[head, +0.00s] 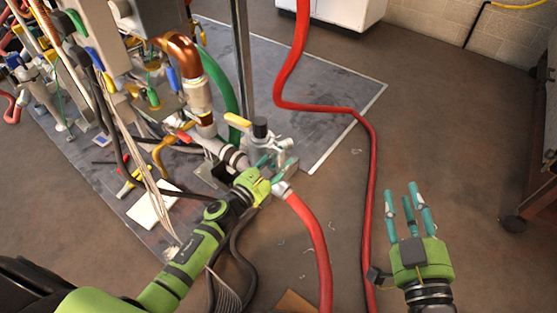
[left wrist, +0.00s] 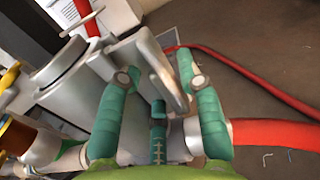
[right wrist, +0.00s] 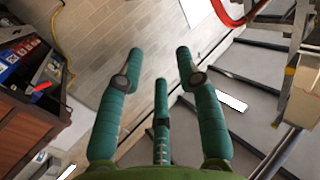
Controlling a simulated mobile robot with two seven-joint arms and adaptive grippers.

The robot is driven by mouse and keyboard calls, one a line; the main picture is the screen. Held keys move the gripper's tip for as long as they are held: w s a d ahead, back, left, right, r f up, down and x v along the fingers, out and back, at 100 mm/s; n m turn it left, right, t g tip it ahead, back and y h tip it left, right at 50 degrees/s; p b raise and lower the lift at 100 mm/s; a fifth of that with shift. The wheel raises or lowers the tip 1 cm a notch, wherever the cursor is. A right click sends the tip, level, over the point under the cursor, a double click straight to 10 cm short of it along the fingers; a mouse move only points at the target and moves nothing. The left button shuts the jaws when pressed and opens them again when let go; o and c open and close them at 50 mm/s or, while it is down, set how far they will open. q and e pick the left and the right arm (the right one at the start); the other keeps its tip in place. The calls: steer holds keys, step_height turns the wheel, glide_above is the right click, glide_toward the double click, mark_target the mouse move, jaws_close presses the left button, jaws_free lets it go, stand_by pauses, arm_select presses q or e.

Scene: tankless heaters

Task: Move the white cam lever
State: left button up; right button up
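The white cam lever (left wrist: 160,72) is a pale grey-white bar with a slot, on the side of a grey metal fitting (left wrist: 105,70). In the left wrist view it stands between the fingertips of my left gripper (left wrist: 155,75), nearest the right one; I cannot tell whether they touch. In the head view, my left gripper (head: 276,168) is at the fitting (head: 262,145), where a red hose joins, and its fingers partly hide the lever. Its fingers are apart. My right gripper (head: 408,208) is open and empty over bare floor; it also shows in the right wrist view (right wrist: 158,72).
A red hose (head: 316,235) runs from the fitting toward the front; another red hose (head: 367,190) crosses the floor between my grippers. Pipes and a copper elbow (head: 182,55) stand left of the fitting. A dark cabinet (head: 540,190) is at the right.

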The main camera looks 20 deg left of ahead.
arm_select(q)
jaws_close()
